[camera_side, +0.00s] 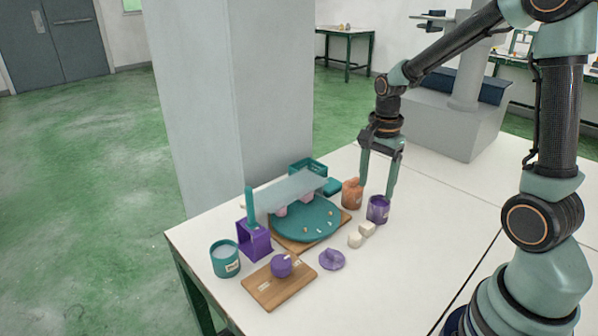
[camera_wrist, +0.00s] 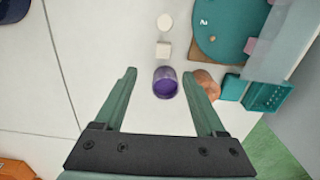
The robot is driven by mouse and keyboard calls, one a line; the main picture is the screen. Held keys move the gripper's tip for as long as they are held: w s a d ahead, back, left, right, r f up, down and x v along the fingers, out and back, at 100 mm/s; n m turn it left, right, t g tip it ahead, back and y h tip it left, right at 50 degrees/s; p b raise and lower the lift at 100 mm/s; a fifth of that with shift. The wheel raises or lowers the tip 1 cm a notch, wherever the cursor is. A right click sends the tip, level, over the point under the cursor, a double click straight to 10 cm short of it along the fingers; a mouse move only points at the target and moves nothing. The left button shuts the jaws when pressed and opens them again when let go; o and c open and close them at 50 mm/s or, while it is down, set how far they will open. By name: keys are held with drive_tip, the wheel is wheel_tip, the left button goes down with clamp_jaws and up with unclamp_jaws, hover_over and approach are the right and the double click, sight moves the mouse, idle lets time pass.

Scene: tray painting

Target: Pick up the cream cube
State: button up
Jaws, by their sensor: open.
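The cream cube (camera_side: 366,229) sits on the white table just in front of a purple cup (camera_side: 378,210). A second cream piece (camera_side: 355,240), round from above, lies right beside it. In the wrist view the cube (camera_wrist: 163,50) shows as a small pale square beyond the fingertips, between the cup (camera_wrist: 166,84) and the round piece (camera_wrist: 165,22). My gripper (camera_side: 378,190) is open and empty, pointing down near the purple cup and an orange jar (camera_side: 352,194). In the wrist view the cup appears between the fingers of my gripper (camera_wrist: 160,73).
A teal round plate (camera_side: 305,222) on a wooden board stands left of the cube, under a pale panel. A purple piece (camera_side: 331,260), a wooden board (camera_side: 262,288) with a purple ball (camera_side: 281,265) and a teal cup (camera_side: 225,259) are farther left. The table's right side is clear.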

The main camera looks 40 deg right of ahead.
hover_over(367, 225)
drive_tip(key=f, duration=0.6)
drive_tip(key=shift+s, duration=0.35)
drive_tip(key=shift+w+f, duration=0.2)
drive_tip(key=shift+f, duration=1.25)
drive_tip(key=shift+w+f, duration=0.2)
drive_tip(key=shift+f, duration=1.25)
clamp_jaws()
